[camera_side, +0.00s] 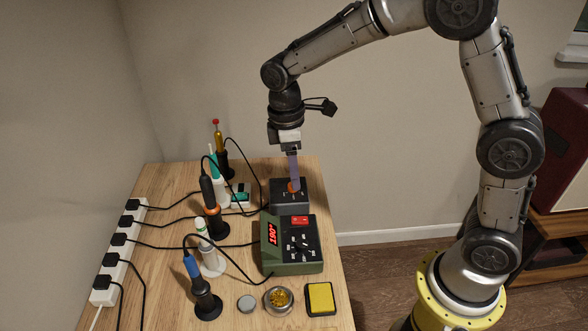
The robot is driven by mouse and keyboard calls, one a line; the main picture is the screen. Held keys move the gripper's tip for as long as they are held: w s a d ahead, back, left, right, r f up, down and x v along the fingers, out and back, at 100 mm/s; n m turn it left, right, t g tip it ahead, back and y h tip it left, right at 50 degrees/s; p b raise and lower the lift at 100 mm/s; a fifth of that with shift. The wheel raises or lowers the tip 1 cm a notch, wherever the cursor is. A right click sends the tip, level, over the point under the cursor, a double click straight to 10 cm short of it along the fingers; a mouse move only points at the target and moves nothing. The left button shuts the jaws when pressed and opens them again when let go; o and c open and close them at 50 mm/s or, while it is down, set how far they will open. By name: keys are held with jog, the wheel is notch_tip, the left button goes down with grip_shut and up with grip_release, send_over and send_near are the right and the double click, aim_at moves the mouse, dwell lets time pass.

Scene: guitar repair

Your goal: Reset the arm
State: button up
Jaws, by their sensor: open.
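A green station (270,258) with a lit red display, a red switch (300,221) and a dark knob stands near the right side of the table. Behind it is a smaller dark grey box (276,199) with an orange control (293,187) on top. My gripper (295,187) points straight down over this grey box, its fingertips at the orange control. Whether they touch it, I cannot tell. The jaws are open, seen nearly edge-on, with nothing visible held. The fingers partly hide the orange control. The red switch is uncovered.
Several handled tools stand in holders left of the boxes, including a blue-handled one (194,272), with cables looping between. A white power strip (121,241) lines the left edge. A tin of brass wool (279,299) and a yellow sponge (320,298) sit in front.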

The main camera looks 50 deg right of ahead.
jog(key=s+d+r+m+t, duration=0.1)
jog(key=s+d+r+t, duration=0.1)
jog(key=s+r, duration=0.3)
jog(key=s+d+r+m+t, duration=0.1)
jog(key=s+r+t, duration=0.15)
jog(key=r, duration=0.45)
jog(key=s+d+f+m+t, duration=0.1)
jog(key=s+m, duration=0.6)
jog(key=s, duration=0.7)
jog(key=shift+s+d+f+t+y, duration=0.3)
jog(key=shift+s+d+t+y, duration=0.05)
jog(key=shift+s+t+y, duration=0.1)
